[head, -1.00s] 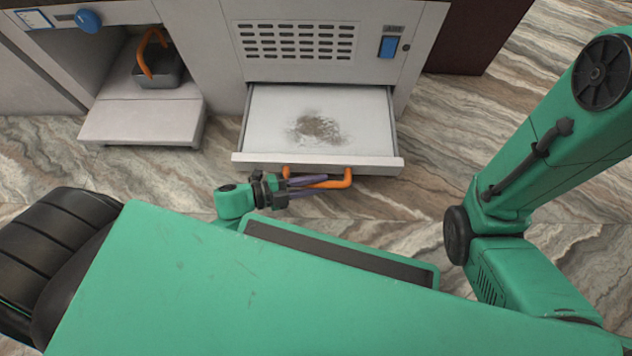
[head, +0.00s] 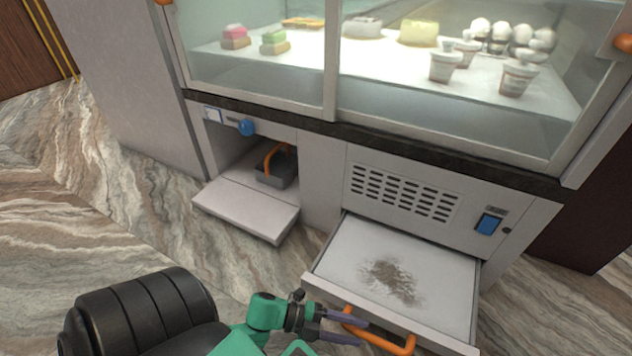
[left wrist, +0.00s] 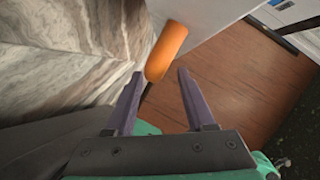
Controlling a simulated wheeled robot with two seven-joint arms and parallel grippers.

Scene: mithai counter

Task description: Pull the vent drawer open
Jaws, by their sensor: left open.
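The vent drawer (head: 432,265) stands pulled out below the slotted vent panel (head: 404,192). Its pale floor carries a patch of brown dust (head: 391,281). An orange bar handle (head: 385,341) is on its front. My left gripper (head: 362,331) is open at the left end of the handle, its purple fingers partly over it. In the left wrist view the rounded orange handle end (left wrist: 166,52) shows just beyond the gap between the open fingers (left wrist: 159,77). Whether they touch it I cannot tell. My right gripper is out of view.
Left of the drawer, an open niche with a pulled-out shelf (head: 245,208) holds a grey box (head: 277,170) with an orange handle. The glass display case (head: 258,70) stands above. Marble floor is clear at left.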

